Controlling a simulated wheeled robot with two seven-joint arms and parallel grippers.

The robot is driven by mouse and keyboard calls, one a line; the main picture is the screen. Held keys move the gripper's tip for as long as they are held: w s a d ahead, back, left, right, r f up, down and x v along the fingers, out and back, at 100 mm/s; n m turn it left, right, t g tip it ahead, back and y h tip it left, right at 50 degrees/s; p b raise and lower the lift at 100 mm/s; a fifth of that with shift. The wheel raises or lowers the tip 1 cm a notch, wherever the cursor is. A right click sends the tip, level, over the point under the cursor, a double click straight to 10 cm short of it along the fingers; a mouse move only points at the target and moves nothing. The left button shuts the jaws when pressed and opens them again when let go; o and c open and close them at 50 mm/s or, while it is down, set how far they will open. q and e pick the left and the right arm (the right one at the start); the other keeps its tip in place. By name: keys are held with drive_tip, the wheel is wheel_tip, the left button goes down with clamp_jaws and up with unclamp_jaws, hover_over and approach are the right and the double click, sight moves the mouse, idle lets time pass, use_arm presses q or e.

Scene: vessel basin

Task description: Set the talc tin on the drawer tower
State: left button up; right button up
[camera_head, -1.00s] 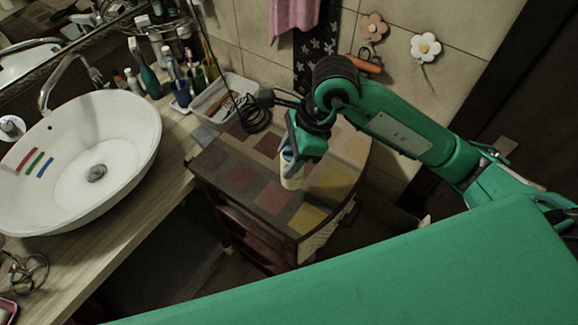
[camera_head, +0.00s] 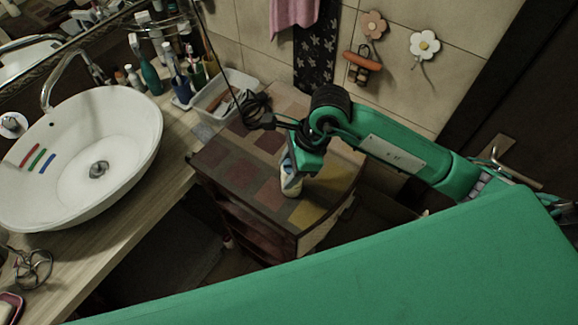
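The talc tin (camera_head: 291,186), pale with a blue patch near its top, is upright in my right gripper (camera_head: 290,166). The gripper points down and its fingers are closed around the upper part of the tin. The tin is over the checkered, tiled top of the drawer tower (camera_head: 240,174), near the middle of its front half. Its base looks on or just above the surface; I cannot tell if it touches. My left gripper is out of view.
A white basin (camera_head: 125,125) stands on the wooden counter (camera_head: 125,225) at left. A white tray (camera_head: 228,98), bottles and toothbrushes stand behind. Black cable loops (camera_head: 255,108) show behind my gripper. The tower's top is otherwise clear.

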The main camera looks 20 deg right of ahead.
drive_tip(key=o, duration=0.4)
drive_tip(key=shift+r, duration=0.1)
drive_tip(key=shift+r+p, duration=0.2)
drive_tip(key=shift+p, duration=0.15)
drive_tip(key=b+v, duration=0.3)
drive_tip(key=v, duration=0.8)
drive_tip(key=shift+d+r, duration=0.15)
drive_tip(key=shift+r, duration=0.25)
drive_tip(key=shift+s+f, duration=0.1)
drive_tip(key=shift+f, duration=0.05)
